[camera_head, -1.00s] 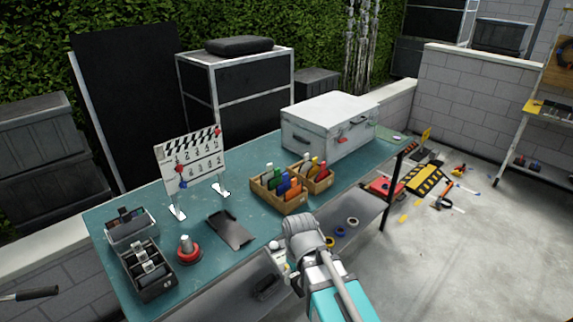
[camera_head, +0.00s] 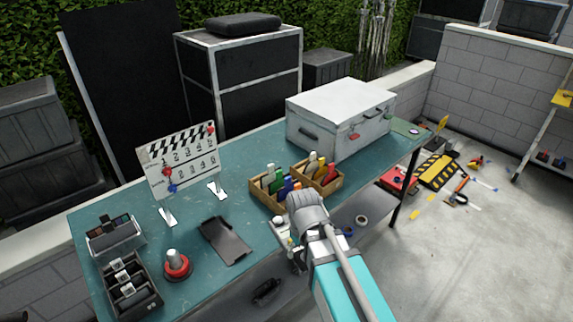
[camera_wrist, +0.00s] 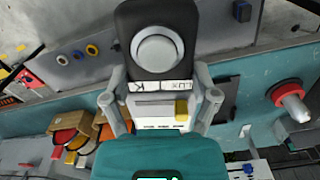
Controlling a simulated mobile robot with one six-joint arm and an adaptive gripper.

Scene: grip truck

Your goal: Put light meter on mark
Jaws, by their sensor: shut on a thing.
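The light meter (camera_wrist: 160,90) is a dark and white device with a pale round dome and lettering, seen close up in the wrist view. My gripper (camera_wrist: 160,112) is shut on it, with one finger against each side. In the head view my gripper (camera_head: 290,238) is at the front edge of the table, just in front of the wooden boxes. The meter (camera_head: 280,222) is partly hidden there by my arm. A small round spot (camera_head: 414,131) on a green patch lies at the table's far right end; I cannot tell whether it is the mark.
The teal table (camera_head: 215,190) holds a clapperboard (camera_head: 178,160), a dark tray (camera_head: 223,240), a red-based knob (camera_head: 177,264), wooden boxes of coloured items (camera_head: 268,197) and a large white case (camera_head: 338,112). A lower shelf (camera_head: 375,205) holds tape rolls. Open floor (camera_head: 480,250) lies to the right.

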